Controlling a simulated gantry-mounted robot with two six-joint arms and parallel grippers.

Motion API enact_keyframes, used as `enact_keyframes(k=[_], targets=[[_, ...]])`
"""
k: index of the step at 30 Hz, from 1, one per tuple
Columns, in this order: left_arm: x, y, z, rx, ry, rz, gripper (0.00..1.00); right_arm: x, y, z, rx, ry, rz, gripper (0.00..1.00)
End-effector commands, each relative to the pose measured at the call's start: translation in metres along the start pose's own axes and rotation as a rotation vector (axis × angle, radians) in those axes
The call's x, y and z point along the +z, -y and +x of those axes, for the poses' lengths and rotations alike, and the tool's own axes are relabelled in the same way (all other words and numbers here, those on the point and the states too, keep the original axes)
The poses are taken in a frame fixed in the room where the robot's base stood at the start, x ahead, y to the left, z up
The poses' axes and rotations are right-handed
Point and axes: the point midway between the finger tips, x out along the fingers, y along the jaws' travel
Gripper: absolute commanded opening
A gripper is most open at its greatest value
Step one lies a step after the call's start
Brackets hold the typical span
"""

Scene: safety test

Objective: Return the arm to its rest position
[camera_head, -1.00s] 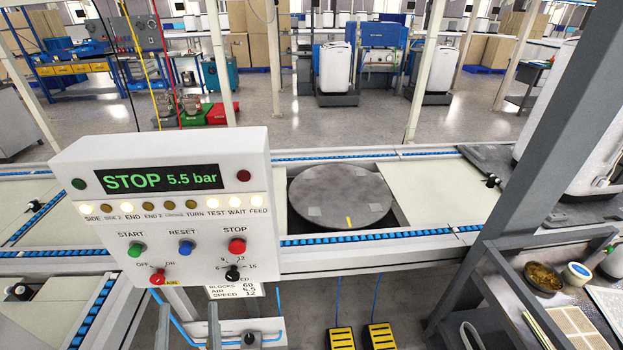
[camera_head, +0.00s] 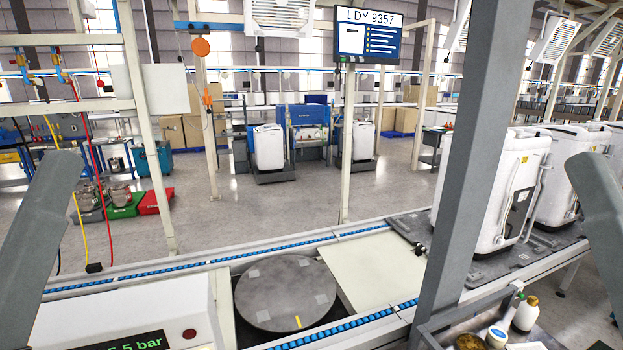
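My two arms show as grey links at the sides of the head view, one at the left edge and one at the right edge. Both grippers are outside the picture, so their fingers cannot be seen. The white control box (camera_head: 168,318) is at the bottom left, cut off by the lower edge. Part of its green display (camera_head: 130,342) reads "5 bar".
A round grey turntable (camera_head: 285,292) sits in the conveyor line, with a pale plate (camera_head: 372,268) to its right. A thick grey post (camera_head: 470,160) stands right of centre. White appliances (camera_head: 511,190) stand on the right. Bottles (camera_head: 525,314) are at lower right.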

Motion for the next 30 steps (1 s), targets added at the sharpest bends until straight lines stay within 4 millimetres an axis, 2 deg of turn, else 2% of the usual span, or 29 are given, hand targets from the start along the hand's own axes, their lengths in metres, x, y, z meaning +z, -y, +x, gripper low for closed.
enact_keyframes(k=[1, 3, 12, 15, 20, 30], targets=[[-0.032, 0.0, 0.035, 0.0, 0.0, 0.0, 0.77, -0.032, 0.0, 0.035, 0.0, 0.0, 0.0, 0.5], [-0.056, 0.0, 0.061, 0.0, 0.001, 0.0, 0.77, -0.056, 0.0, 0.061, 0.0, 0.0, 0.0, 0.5], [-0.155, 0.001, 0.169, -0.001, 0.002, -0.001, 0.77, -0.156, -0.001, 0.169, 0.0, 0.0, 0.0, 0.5], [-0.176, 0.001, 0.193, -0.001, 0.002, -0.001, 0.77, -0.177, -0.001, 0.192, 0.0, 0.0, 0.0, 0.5], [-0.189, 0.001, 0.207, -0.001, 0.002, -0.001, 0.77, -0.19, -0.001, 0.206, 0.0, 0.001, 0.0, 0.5], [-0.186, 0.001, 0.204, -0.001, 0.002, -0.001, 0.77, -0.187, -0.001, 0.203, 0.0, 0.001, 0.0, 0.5]])
